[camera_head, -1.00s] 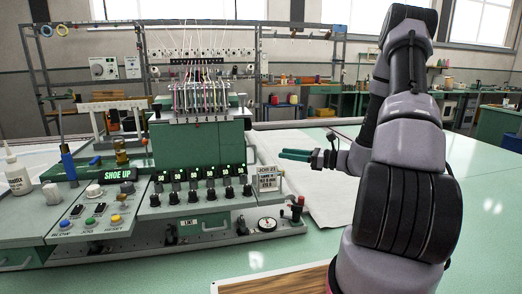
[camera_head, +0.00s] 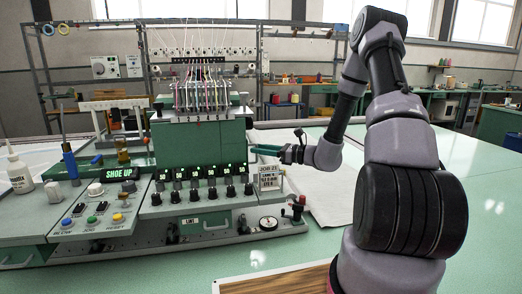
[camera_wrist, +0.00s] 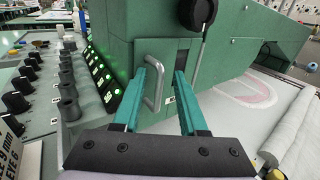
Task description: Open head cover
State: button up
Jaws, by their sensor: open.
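The tufting machine's green head housing (camera_head: 200,146) stands behind the row of knobs in the head view. In the wrist view the green head panel (camera_wrist: 150,40) carries a silver U-shaped handle (camera_wrist: 153,90), upright on a small door-like panel. My gripper (camera_wrist: 166,70) is open, with one teal finger on each side of the handle in the picture. The handle appears closer to the left finger, and no contact is clear. In the head view my gripper (camera_head: 268,150) is at the right side of the head housing, and its fingertips are partly hidden.
A control panel with black knobs (camera_wrist: 67,90) and green-lit displays lies left of the gripper. A job card (camera_head: 268,177) stands at the machine's front right corner. White cloth (camera_head: 325,195) covers the table at right. A black round part (camera_wrist: 197,12) hangs above the handle.

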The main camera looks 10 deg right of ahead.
jog(key=shift+c, duration=0.4)
grip_shut()
dwell(0.9)
